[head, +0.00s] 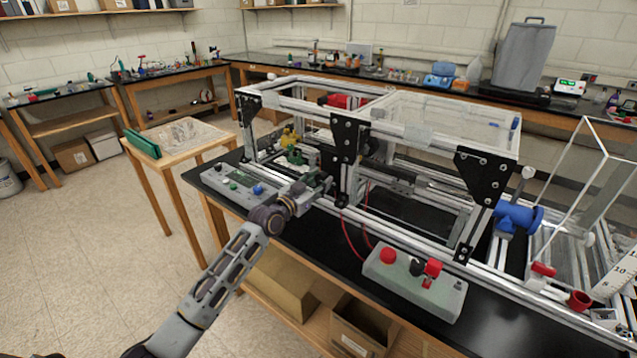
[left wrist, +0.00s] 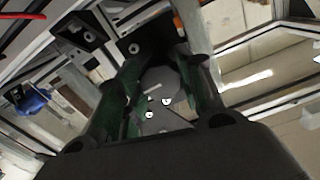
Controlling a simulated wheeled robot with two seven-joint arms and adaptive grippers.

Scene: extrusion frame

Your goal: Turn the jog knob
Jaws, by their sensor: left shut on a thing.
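My left gripper (head: 316,189) reaches in over the bench to the front left of the extrusion frame, beside its lower rail. In the left wrist view the green-lined fingers of the gripper (left wrist: 156,75) stand on both sides of a grey round part (left wrist: 162,90) with small bright spots, which looks like the jog knob. The gripper is shut on it. In the head view the gripper hides the knob, so its turn angle cannot be told. My right gripper is not in view.
A grey control box (head: 238,188) with green and blue buttons lies left of the gripper. Another control box (head: 415,283) with a red button and red and black knobs sits at the front edge. The aluminium frame (head: 400,125) stands close behind the gripper. A blue part (head: 517,216) is at the right.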

